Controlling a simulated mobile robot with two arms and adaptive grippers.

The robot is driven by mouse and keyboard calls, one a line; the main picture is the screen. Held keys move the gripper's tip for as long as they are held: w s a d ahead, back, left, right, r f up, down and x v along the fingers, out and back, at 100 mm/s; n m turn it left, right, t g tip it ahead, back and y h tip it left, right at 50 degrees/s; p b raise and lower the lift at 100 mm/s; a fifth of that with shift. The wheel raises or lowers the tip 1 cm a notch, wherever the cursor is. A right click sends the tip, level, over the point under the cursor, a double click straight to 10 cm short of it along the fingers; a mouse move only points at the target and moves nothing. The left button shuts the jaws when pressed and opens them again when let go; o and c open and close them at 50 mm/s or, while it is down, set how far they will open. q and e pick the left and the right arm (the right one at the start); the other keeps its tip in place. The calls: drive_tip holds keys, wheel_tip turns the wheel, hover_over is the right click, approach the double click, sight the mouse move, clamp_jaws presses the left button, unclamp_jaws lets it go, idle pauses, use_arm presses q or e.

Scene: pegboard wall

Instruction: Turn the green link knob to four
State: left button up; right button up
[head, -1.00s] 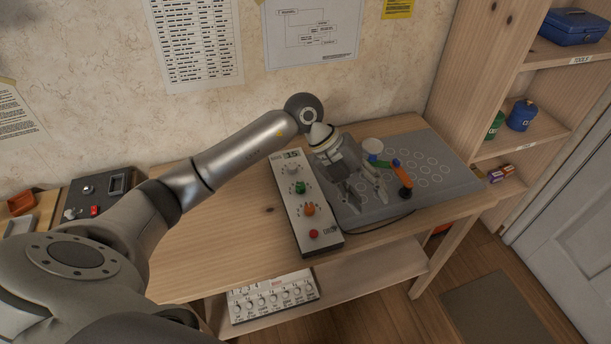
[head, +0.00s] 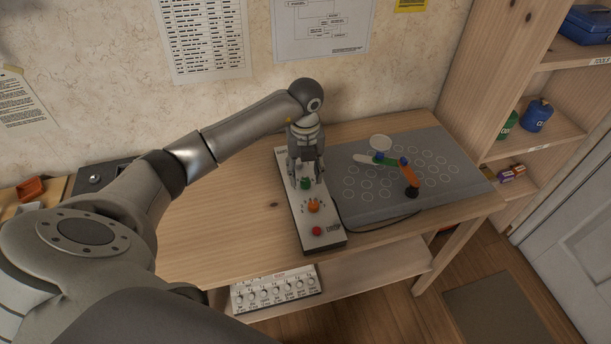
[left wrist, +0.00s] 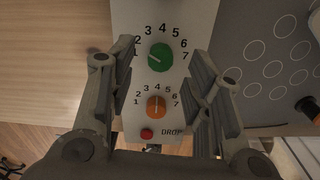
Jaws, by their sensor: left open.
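The control box (head: 326,238) is a white panel on the table with a green knob (head: 305,184). In the left wrist view the green knob (left wrist: 160,57) has printed numbers 1 to 7 around it. A light mark on it appears to point left, towards 1. My left gripper (head: 306,180) is open and points down over the green knob. In the left wrist view its fingers (left wrist: 164,78) stand to the left and right of the knob, apart from it. The right gripper is out of view.
An orange knob (head: 313,206) and a red button (head: 317,231) sit nearer the box's front edge. A grey board (head: 374,205) with a jointed coloured linkage (head: 405,170) lies to the right. Bare table (head: 230,225) lies to the left.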

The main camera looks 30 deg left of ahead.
sight(305, 183)
use_arm(q)
drive_tip(key=shift+f, duration=1.35)
clamp_jaws()
